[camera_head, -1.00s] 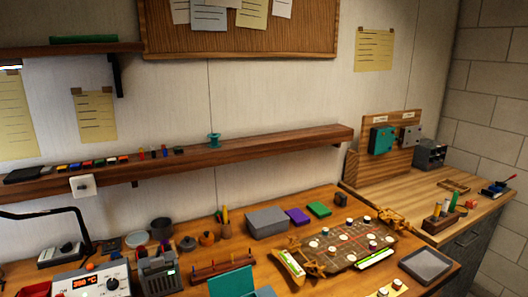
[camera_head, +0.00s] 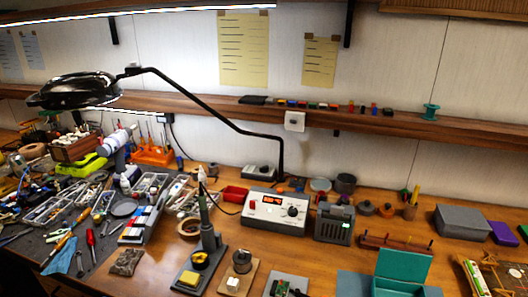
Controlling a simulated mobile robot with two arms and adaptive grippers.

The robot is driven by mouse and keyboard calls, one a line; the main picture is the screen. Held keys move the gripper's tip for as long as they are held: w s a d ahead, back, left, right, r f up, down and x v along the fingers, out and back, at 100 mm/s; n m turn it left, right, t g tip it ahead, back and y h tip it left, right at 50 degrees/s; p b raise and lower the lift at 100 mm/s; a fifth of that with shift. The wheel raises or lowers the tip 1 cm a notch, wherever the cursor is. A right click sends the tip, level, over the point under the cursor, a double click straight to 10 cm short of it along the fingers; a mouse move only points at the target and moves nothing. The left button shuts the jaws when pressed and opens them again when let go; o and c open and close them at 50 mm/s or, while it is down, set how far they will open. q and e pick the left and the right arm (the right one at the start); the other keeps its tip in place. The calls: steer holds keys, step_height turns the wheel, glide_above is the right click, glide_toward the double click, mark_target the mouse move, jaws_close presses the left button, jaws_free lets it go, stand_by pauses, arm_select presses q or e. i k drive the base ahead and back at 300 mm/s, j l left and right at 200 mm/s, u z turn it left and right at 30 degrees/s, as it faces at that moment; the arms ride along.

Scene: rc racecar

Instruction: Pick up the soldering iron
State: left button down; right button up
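A soldering station (camera_head: 275,212) with a lit red display and a knob stands on the workbench in the middle of the head view. In front and to its left is a dark stand (camera_head: 207,243) with a yellow sponge (camera_head: 190,278) on its base. A slim grey-green upright piece, which looks like the soldering iron (camera_head: 204,204), rises from this stand. A dark cable runs near it towards the station. I cannot make out its tip. Neither of my grippers is in view.
A black lamp (camera_head: 75,90) on a long arm reaches over the bench from behind the station. Tools and parts trays (camera_head: 50,208) crowd the left. A teal open box (camera_head: 402,268) and a grey box (camera_head: 461,222) stand to the right. Small fixtures (camera_head: 242,262) line the front.

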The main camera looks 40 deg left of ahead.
mark_target(206, 223)
steer(key=u, duration=1.8)
